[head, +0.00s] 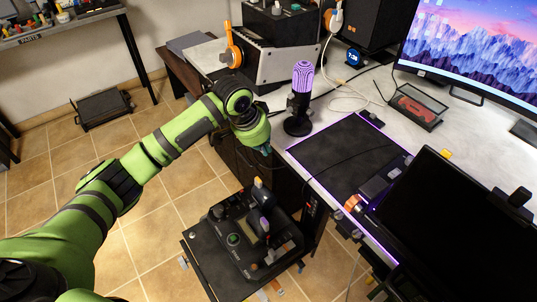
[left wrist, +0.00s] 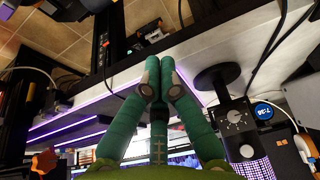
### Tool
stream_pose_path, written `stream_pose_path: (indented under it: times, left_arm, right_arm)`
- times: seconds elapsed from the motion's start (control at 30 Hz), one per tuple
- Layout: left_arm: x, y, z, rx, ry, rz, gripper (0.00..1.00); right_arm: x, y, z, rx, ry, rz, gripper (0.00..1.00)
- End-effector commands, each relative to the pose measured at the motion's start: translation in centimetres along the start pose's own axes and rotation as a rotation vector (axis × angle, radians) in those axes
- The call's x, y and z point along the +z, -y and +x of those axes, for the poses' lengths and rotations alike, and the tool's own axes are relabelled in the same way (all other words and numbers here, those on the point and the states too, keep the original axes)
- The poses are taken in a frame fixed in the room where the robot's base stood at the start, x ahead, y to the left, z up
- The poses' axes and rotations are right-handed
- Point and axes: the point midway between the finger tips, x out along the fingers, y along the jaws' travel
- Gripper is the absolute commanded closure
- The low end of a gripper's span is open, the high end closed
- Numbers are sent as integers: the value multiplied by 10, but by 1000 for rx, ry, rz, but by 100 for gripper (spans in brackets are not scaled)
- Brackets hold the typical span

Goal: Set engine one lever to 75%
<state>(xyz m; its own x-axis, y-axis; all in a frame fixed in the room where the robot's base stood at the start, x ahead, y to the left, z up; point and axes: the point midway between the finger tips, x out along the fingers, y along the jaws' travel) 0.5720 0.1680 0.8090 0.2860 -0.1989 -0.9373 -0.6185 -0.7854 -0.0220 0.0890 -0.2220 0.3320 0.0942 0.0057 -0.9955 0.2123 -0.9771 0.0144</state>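The black throttle unit (head: 240,243) sits on a low stand in the lower middle of the head view. It has a lever with a pale yellow tip (head: 258,184) at its back and a purple-topped grip (head: 264,225). I cannot tell which is the engine one lever, and no percentage is readable. My left gripper (head: 264,149) is beside the desk's left edge, behind the throttle unit and apart from it. In the left wrist view, the teal fingers of the left gripper (left wrist: 152,45) are together with nothing visible between them. My right gripper is not in view.
The desk (head: 350,92) carries a microphone (head: 301,95), a black mat (head: 345,152), a large monitor (head: 475,45) and a dark screen (head: 465,220). The microphone stands close to the left gripper. Tiled floor (head: 150,215) is open left of the throttle unit.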

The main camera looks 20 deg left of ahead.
Motion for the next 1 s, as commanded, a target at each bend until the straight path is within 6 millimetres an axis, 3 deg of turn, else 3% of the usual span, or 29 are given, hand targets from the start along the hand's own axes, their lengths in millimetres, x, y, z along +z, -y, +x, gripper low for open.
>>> stream_pose_path:
  times: [0.17, 0.67, 1.0]
  left_arm:
    - [2, -6, 9, 24, 27, -15, 100]
    - [4, -8, 98, 21, 24, -13, 100]
    - [37, -6, 84, 17, 21, -11, 100]
  right_arm:
    - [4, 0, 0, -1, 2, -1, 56]
    - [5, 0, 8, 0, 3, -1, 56]
    - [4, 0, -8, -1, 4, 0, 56]
